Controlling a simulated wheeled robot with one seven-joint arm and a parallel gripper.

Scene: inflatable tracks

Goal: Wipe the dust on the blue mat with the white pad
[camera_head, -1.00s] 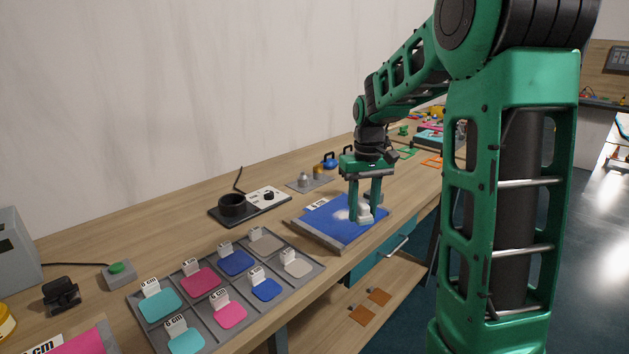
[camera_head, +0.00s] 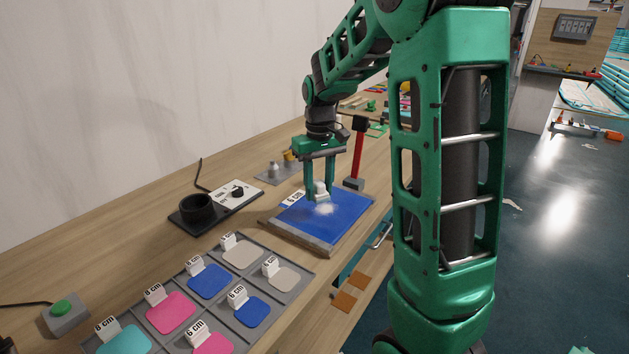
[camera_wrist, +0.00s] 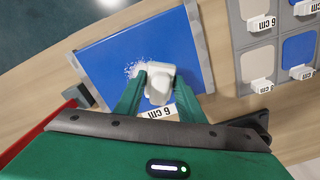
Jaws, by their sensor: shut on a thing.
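White dust (camera_head: 324,209) forms a patch on the mat; in the wrist view the dust (camera_wrist: 134,68) lies right beside the pad. My gripper (camera_head: 320,196) points down over the mat and is shut on the white pad (camera_head: 321,188). In the wrist view the pad (camera_wrist: 158,82) sits between the green fingers, over the mat near its "6 cm" label. I cannot tell whether the pad's underside touches the mat.
A tray (camera_head: 262,258) of coloured patches with "6 cm" tags lies nearer on the bench. A black device with a round cup (camera_head: 198,208) stands left of the mat. A red-handled tool (camera_head: 357,155) stands upright close behind the mat on the right.

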